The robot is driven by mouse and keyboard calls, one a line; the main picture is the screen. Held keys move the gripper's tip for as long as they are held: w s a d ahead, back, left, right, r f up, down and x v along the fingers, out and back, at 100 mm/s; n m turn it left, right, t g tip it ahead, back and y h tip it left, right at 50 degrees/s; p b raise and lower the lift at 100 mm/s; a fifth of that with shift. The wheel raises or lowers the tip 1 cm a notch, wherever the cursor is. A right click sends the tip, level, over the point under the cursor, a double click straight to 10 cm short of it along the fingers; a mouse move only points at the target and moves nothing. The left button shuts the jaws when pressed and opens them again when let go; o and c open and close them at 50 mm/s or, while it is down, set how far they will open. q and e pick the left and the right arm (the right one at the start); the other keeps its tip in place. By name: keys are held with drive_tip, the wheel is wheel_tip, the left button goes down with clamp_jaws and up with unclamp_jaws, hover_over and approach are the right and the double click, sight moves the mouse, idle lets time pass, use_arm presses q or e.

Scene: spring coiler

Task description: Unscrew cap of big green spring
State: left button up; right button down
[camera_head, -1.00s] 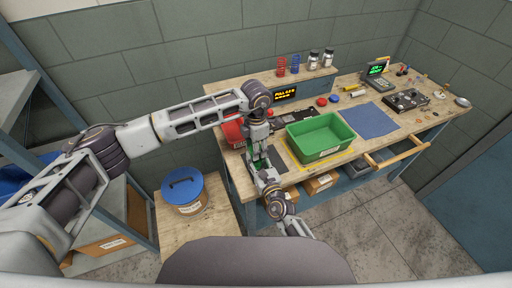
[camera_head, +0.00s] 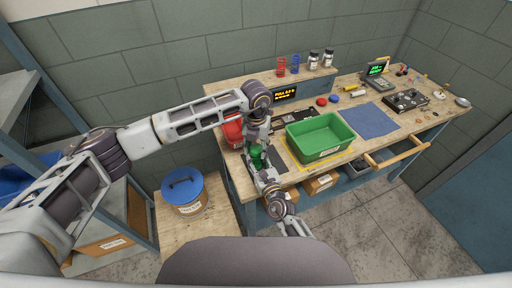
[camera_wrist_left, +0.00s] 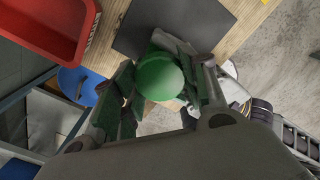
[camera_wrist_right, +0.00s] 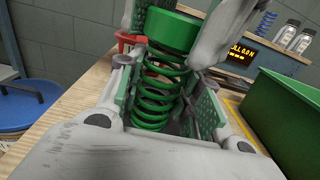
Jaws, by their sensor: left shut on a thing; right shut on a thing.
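The big green spring (camera_wrist_right: 157,97) stands upright with its coils between the fingers of my right gripper (camera_wrist_right: 163,106), which is shut on it from the side. Its green cap (camera_wrist_right: 172,31) is at the top of the coils, seen from above as a round dome in the left wrist view (camera_wrist_left: 160,77). My left gripper (camera_wrist_left: 168,88) points down from above and is shut on the cap, one finger on each side. In the head view the green of the spring (camera_head: 257,156) shows small between both grippers, and the join of cap and coils is too small to tell.
A green bin (camera_head: 321,137) stands just right of the grippers. A red bin (camera_wrist_left: 45,30) lies to the left, and a dark mat (camera_wrist_left: 176,28) is on the wooden bench. A blue-lidded drum (camera_head: 183,190) stands at lower left. A blue mat (camera_head: 368,121) lies further right.

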use_arm(q)
drive_tip(key=n, duration=1.2)
drive_tip(key=shift+n, duration=0.4)
drive_tip(key=n, duration=0.6)
drive_tip(key=shift+w, duration=0.1)
drive_tip(key=n, duration=0.6)
drive_tip(key=shift+r+n, duration=0.1)
drive_tip(key=shift+n, duration=0.3)
drive_tip(key=o, duration=1.1)
drive_tip(key=shift+r, duration=2.2)
